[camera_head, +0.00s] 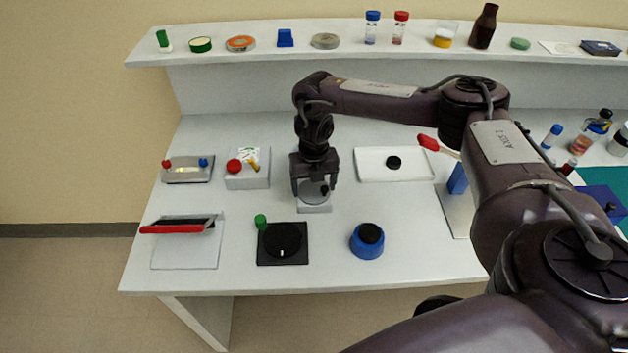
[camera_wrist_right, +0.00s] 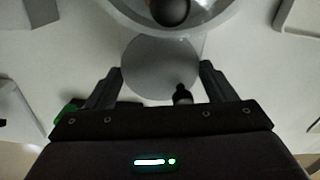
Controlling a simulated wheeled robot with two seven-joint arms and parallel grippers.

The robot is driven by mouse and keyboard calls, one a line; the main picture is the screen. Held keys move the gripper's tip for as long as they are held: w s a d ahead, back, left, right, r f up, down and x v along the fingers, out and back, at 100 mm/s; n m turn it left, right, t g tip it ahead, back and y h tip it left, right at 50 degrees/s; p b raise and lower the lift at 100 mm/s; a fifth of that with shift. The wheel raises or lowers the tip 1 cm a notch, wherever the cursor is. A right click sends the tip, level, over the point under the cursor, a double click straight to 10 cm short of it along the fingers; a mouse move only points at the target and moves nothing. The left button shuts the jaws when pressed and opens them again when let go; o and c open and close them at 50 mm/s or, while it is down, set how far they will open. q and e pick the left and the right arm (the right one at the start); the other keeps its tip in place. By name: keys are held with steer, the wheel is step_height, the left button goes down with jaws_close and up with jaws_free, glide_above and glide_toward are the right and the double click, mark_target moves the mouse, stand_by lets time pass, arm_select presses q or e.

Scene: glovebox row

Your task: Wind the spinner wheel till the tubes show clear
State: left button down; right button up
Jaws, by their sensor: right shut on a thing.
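The spinner wheel is a grey disc (camera_head: 313,192) with a small black knob, on a pale base (camera_head: 314,208) near the middle of the bench. In the right wrist view the disc (camera_wrist_right: 160,65) lies between the two fingers, with its black knob (camera_wrist_right: 182,95) close to my palm. My right gripper (camera_head: 314,192) reaches down over it and is shut on the wheel. A round, pale, see-through part (camera_wrist_right: 205,14) with a dark ball-like piece shows at the top of the wrist view. I cannot make out the spinner's tubes. My left gripper is out of view.
A dial on a black plate (camera_head: 296,257) and a blue-based round knob (camera_head: 368,250) stand in front of the wheel. A white box with a red button (camera_head: 260,182) is to the left, a white tray (camera_head: 430,171) to the right. Two capped vials (camera_head: 400,30) stand on the shelf.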

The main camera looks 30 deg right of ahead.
mark_target(314, 190)
steer(key=m+p, duration=0.1)
steer(key=m, duration=0.1)
steer(key=m+p, duration=0.1)
steer(key=m, duration=0.2)
steer(key=shift+r+m, duration=0.2)
steer(key=shift+m, duration=0.1)
steer(key=m+p, duration=0.3)
steer(key=m, duration=0.2)
steer(key=shift+w, duration=0.1)
stand_by(0.4)
steer(key=o, duration=1)
steer(key=shift+f, duration=0.15)
steer(key=shift+r, duration=0.4)
step_height(314, 190, up, 7)
steer(key=shift+p, duration=0.35)
